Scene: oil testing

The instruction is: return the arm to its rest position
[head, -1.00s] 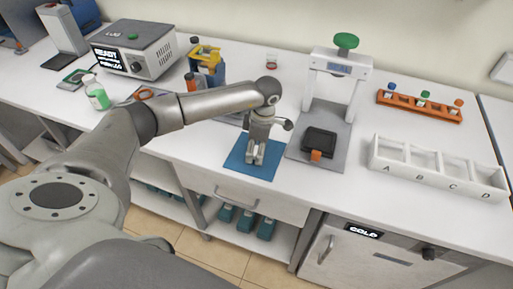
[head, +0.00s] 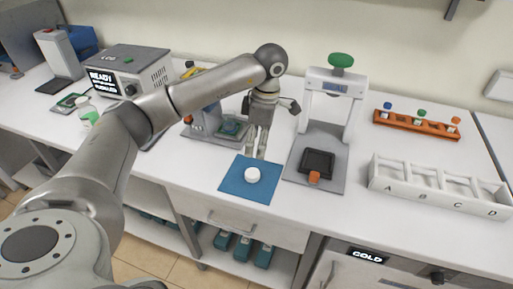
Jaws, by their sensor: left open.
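My left gripper (head: 256,150) shows in the head view, pointing down above the back edge of a blue mat (head: 234,182). It is open and holds nothing. A small white round object (head: 252,175) lies on the blue mat, just in front of the fingertips and apart from them. My left arm reaches in from the left and bends at the elbow above the bench. My right gripper is not in view.
A press with a green knob (head: 340,61) stands right of the gripper, a black tray (head: 317,161) on its base. An orange vial rack (head: 416,125) and a white bin marked A to D (head: 440,188) are at right. A device reading READY (head: 135,70) stands behind the arm.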

